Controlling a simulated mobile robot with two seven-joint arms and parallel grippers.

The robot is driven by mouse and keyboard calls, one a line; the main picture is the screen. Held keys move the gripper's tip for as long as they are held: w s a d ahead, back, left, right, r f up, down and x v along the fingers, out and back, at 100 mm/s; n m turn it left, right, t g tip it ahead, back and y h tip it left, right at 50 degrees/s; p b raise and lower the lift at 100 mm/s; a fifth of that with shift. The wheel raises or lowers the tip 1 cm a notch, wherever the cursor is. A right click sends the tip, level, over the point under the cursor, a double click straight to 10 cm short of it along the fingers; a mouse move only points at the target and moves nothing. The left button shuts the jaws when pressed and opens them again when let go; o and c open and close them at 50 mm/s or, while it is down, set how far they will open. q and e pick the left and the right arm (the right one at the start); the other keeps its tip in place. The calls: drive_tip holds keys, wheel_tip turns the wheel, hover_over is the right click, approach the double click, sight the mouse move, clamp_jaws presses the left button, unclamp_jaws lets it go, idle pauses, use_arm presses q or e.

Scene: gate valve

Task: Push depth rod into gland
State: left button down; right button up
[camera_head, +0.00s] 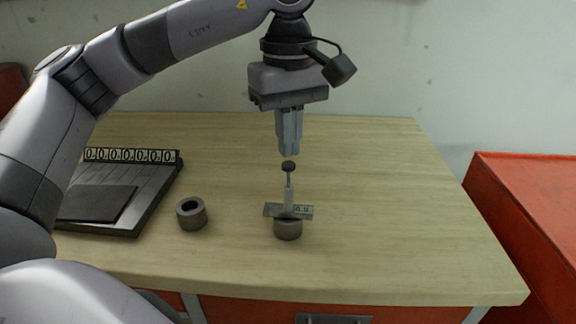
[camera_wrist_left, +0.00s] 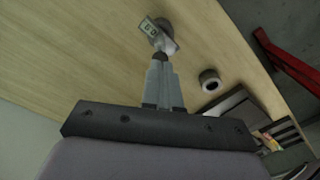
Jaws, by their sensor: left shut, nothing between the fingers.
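The gland is a short grey cylinder (camera_head: 288,230) standing on the table at centre. A depth gauge (camera_head: 288,206) with a flat crossbar and small display sits upright on top of it. Its thin rod rises to a dark round knob (camera_head: 288,166). My left gripper (camera_head: 289,156) points straight down, shut and empty, just above the knob; whether it touches the knob I cannot tell. In the left wrist view, the gripper (camera_wrist_left: 163,66) lines up with the knob (camera_wrist_left: 161,56), and the gauge display (camera_wrist_left: 149,28) shows beyond. My right gripper is not in view.
A hollow grey ring (camera_head: 191,213) stands left of the gauge. A dark scale-like device (camera_head: 120,195) with a row of zero digits lies at the table's left. The wooden table (camera_head: 400,200) is clear on the right. A red cabinet (camera_head: 530,220) stands beyond its right edge.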

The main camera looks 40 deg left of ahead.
sight(289, 164)
use_arm(q)
drive_tip(key=shift+f+b, duration=1.45)
drive_tip(key=shift+f, duration=0.5)
idle(0.3)
drive_tip(key=shift+r, duration=0.1)
idle(0.8)
drive_tip(key=shift+r+p, duration=2.45)
drive_tip(key=shift+r, duration=0.5)
